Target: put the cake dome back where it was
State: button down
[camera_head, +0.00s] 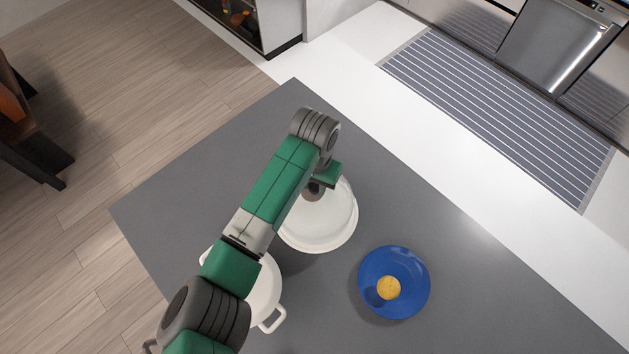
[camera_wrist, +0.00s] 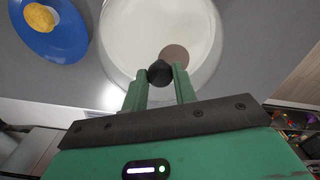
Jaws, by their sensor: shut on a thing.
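The cake dome (camera_head: 325,232) is a white, round cover with a dark knob, beside the blue plate in the head view. In the wrist view the dome (camera_wrist: 140,35) fills the upper middle. My gripper (camera_wrist: 159,75) is shut on its dark knob, with a green finger on each side. In the head view my gripper (camera_head: 318,186) is partly hidden by my arm. A dark shadow lies on the table at the dome's lower left; I cannot tell how high the dome is. The blue plate (camera_head: 405,264) carries a yellow, roundish piece of food (camera_head: 388,288), uncovered.
A white pot (camera_head: 266,296) with side handles stands below the dome in the head view, partly hidden by my arm. The grey tabletop (camera_head: 390,190) is clear above and right of the plate. A striped runner (camera_head: 500,110) lies on the floor beyond.

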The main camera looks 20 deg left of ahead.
jog(key=c, duration=1.1)
grip_release()
jog(key=shift+f, duration=0.1)
notch_tip(320, 180, up, 12)
jog(key=shift+r+b, duration=0.2)
jog(key=shift+b, duration=0.1)
